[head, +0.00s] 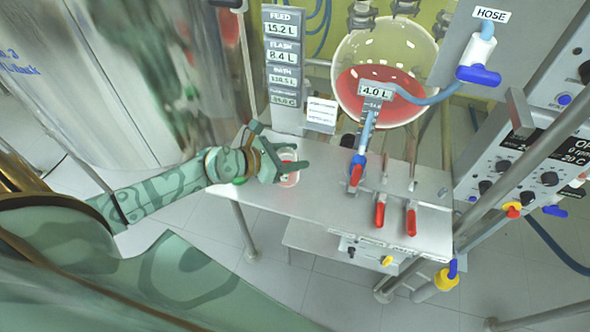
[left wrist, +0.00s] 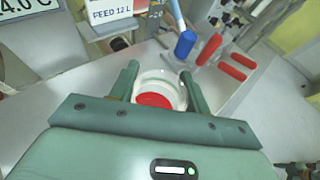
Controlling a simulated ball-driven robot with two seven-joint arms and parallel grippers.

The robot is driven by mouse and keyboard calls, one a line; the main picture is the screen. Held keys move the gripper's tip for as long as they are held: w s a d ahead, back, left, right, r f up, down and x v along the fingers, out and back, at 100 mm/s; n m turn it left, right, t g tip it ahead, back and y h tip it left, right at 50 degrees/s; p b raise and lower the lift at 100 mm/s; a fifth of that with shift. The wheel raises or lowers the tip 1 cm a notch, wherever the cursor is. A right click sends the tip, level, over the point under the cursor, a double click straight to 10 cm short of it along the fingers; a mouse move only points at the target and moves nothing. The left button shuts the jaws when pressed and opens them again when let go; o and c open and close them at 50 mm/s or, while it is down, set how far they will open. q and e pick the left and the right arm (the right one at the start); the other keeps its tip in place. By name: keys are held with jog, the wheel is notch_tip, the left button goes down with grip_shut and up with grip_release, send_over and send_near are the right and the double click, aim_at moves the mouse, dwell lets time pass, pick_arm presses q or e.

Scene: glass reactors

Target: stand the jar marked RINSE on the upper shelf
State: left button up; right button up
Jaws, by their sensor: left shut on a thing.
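My left gripper (head: 287,158) reaches in from the left over the left part of the steel bench top (head: 330,203). It is shut on a small clear jar (head: 290,180) with red in it. In the left wrist view the jar (left wrist: 161,82) is upright between the two fingers (left wrist: 160,84). No RINSE marking can be read on it from here. I cannot tell whether its base touches the bench. A lower steel shelf (head: 310,240) shows under the bench top; no other shelf is clearly seen.
A column of readout signs (head: 283,60) stands just behind the jar. A round glass reactor (head: 385,75) with red liquid hangs behind the bench. Bare bench lies between the jar and these.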

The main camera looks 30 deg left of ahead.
pick_arm(q)
jog(key=shift+w+a+f+b, duration=0.25)
jog(key=shift+w+f+b, duration=0.1)
jog(key=shift+f, duration=0.2)
jog(key=f+b, duration=0.1)
jog(key=f, duration=0.1)
jog(key=f+b, duration=0.1)
jog(key=shift+w+f+b, duration=0.2)
jog(key=shift+f+b, duration=0.2)
jog(key=shift+r, duration=0.25)
jog(key=shift+f, duration=0.15)
jog(key=o, duration=1.1)
